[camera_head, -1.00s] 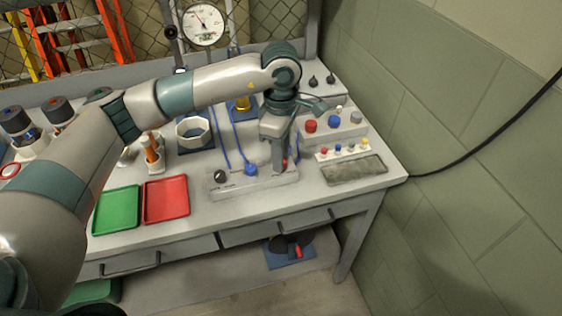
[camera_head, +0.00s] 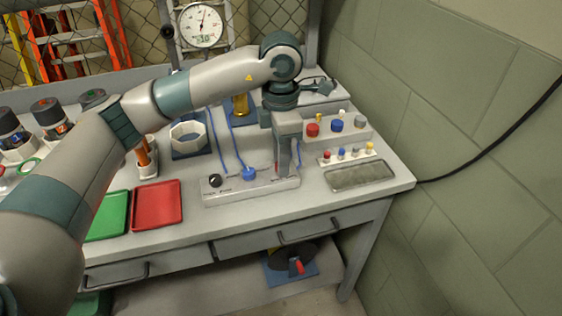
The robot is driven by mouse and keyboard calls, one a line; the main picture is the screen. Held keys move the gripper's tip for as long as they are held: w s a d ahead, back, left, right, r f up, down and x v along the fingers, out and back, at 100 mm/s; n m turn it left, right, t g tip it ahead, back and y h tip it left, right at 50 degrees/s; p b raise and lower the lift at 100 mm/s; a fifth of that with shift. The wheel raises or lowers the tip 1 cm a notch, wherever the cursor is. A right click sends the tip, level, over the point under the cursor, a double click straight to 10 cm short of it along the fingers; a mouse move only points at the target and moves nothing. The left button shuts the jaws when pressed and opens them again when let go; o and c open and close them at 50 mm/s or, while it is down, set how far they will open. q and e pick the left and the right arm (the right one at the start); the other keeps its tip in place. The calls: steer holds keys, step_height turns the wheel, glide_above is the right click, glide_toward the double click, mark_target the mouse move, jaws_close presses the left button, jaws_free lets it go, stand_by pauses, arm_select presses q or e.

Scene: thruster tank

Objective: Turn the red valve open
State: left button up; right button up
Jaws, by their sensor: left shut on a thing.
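A white valve panel (camera_head: 228,193) lies on the bench top with a black knob (camera_head: 215,180) and a blue knob (camera_head: 249,173) on it. My left gripper (camera_head: 284,170) points down at the panel's right end and is shut on the red valve there. The gripper hides nearly all of the red valve; only a thin red sliver shows at the fingers. The round dial gauge (camera_head: 201,26) at the back has its needle pointing up and slightly right. My right gripper is not in view.
A red tray (camera_head: 156,206) and a green tray (camera_head: 108,216) lie left of the panel. Red and blue knobs and several small pegs stand behind and right of the gripper, near a grey mat (camera_head: 360,174). A red-handled device (camera_head: 297,266) sits on the lower shelf.

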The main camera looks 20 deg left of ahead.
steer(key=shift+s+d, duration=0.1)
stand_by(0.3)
arm_select(q)
steer(key=o, duration=1.1)
steer(key=shift+c, duration=0.2)
steer(key=shift+r, duration=0.85)
step_height(320, 180, up, 16)
steer(key=b, duration=0.1)
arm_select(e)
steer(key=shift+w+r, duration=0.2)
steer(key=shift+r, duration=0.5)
arm_select(q)
steer(key=shift+f, duration=0.1)
